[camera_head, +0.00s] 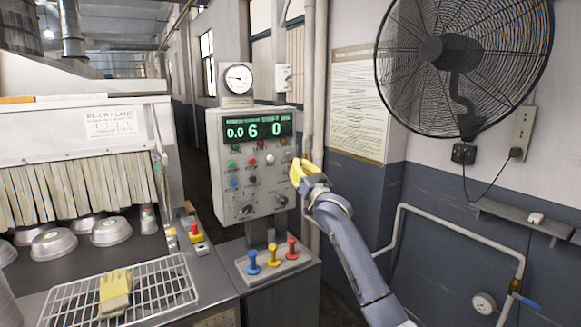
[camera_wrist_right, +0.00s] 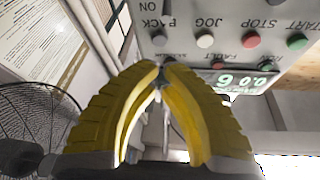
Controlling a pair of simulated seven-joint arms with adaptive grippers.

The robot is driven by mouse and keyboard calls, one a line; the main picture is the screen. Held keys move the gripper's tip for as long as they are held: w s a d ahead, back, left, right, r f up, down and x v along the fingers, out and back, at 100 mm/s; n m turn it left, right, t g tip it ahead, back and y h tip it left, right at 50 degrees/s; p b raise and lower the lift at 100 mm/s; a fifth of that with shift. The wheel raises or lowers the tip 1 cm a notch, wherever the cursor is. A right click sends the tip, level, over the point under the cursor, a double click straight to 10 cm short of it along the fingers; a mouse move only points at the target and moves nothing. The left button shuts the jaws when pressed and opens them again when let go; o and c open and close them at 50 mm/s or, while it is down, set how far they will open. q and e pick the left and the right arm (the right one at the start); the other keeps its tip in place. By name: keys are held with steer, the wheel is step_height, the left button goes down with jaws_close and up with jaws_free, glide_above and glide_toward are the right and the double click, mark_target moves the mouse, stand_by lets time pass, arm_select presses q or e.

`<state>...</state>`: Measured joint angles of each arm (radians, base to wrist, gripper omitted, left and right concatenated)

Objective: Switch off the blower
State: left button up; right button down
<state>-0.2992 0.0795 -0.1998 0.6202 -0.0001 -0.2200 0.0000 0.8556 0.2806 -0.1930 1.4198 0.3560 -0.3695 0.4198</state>
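A grey control panel (camera_head: 250,165) stands in the middle of the head view, with a green display reading "0.0 6 0" and several coloured buttons and dark knobs. No label saying blower is readable. My right gripper (camera_head: 300,172) has yellow fingers and is at the panel's right edge. In the wrist view, the fingertips (camera_wrist_right: 160,70) meet in front of the panel face (camera_wrist_right: 225,45), near its label row. A small grey-blue bit shows between them; I cannot tell whether it is gripped. A black fan (camera_head: 450,60) hangs on the right wall. My left gripper is not in view.
Pipes (camera_head: 450,222) run along the right wall.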

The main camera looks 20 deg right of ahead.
mark_target(288, 149)
steer(key=x, duration=0.7)
steer(key=shift+w+r, duration=0.1)
steer(key=shift+w, duration=0.1)
steer(key=shift+s+a+f, duration=0.1)
steer(key=shift+s+f, duration=0.15)
steer(key=shift+f, duration=0.4)
steer(key=shift+s+a+f, duration=0.1)
steer(key=shift+s+f, duration=0.1)
steer(key=shift+f, duration=0.4)
steer(key=shift+s+a+f, duration=0.1)
steer(key=shift+s+f, duration=0.15)
steer(key=shift+f, duration=0.4)
steer(key=shift+d, duration=0.1)
